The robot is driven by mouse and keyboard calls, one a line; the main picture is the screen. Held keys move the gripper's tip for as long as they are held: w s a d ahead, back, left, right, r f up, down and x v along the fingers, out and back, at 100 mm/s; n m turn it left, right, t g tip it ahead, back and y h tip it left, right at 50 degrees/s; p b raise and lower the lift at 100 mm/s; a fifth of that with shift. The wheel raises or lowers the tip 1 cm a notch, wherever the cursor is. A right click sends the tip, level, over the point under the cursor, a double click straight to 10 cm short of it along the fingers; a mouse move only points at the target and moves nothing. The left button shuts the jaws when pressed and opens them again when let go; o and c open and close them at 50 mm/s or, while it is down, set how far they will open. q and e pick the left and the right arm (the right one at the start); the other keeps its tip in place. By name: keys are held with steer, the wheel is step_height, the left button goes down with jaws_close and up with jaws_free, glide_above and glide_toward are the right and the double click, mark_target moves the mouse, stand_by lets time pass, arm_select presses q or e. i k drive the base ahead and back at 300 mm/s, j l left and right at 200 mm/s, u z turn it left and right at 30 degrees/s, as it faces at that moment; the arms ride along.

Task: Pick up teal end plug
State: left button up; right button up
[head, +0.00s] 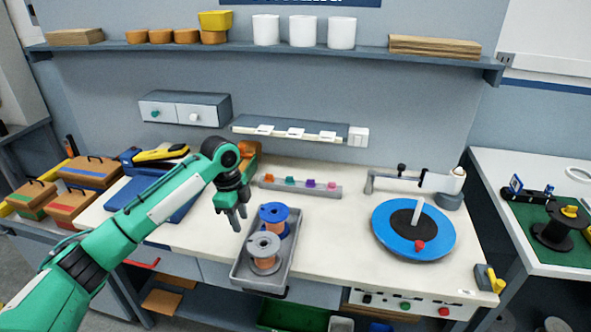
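The teal end plug (290,181) is small and sits in a grey rack (300,188) near the back of the white workbench, between an orange plug (267,178) and a purple plug (310,184). My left gripper (237,224) points down in front and to the left of the rack, by the left side of a grey tray. Its fingers look apart, with nothing seen between them. It is clear of the teal plug. My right gripper is not in view.
The grey tray (246,272) holds a blue spool (273,212) and a grey-flanged spool (264,244). A blue turntable (385,238) stands right, with a pivoted arm (410,180) behind it. Bare bench (335,235) lies between tray and turntable. A shelf (360,52) hangs above.

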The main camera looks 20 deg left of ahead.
mark_target(290, 181)
steer(key=i, duration=1.35)
